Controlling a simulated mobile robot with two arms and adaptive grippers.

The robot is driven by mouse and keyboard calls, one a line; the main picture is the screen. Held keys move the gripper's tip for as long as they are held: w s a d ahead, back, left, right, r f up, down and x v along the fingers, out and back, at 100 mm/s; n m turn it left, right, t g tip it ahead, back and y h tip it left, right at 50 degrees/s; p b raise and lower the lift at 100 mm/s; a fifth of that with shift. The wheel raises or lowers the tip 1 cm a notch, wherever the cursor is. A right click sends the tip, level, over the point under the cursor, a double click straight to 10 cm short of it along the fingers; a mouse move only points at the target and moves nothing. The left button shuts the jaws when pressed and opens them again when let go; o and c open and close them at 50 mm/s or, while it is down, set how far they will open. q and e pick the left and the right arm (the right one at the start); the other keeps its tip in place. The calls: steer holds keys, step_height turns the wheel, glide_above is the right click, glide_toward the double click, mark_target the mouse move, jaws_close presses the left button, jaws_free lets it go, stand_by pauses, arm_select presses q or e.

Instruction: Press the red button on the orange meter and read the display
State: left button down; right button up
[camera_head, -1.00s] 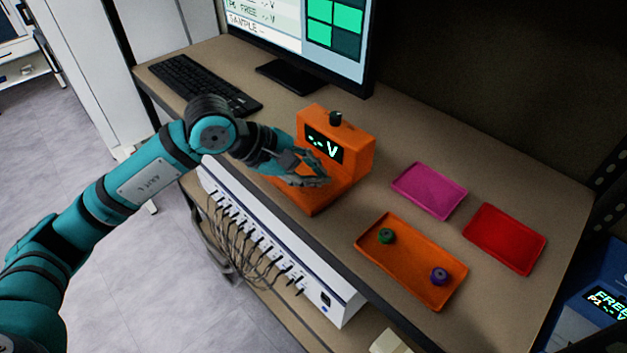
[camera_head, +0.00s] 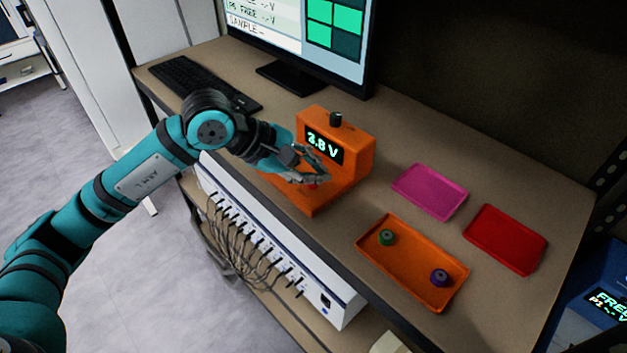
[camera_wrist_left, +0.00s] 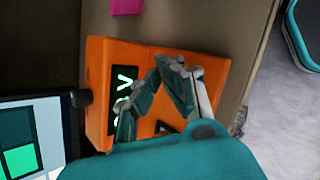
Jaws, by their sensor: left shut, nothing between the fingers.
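The orange meter (camera_head: 350,165) stands upright on the bench. Its display (camera_head: 323,145) reads "2.8 V" in the head view. A dark round piece (camera_head: 336,118) sits on its top. My left gripper (camera_head: 322,178) is shut and empty, right in front of the meter, over its low front part. A bit of the red button (camera_head: 313,187) shows just below the fingertips. I cannot tell whether they touch it. In the left wrist view the fingers (camera_wrist_left: 172,75) cover part of the meter (camera_wrist_left: 120,58), and the button is hidden. My right gripper is not in view.
An orange tray (camera_head: 400,284) with a green piece (camera_head: 387,237) and a purple piece (camera_head: 438,278) lies right of the meter. A pink tray (camera_head: 430,191) and a red tray (camera_head: 505,240) are beyond it. A monitor (camera_head: 355,30) and keyboard (camera_head: 205,84) stand behind.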

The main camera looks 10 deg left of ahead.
mark_target(314, 186)
arm_select(q)
step_height(314, 186, up, 6)
steer(key=p, duration=0.2)
stand_by(0.4)
stand_by(0.7)
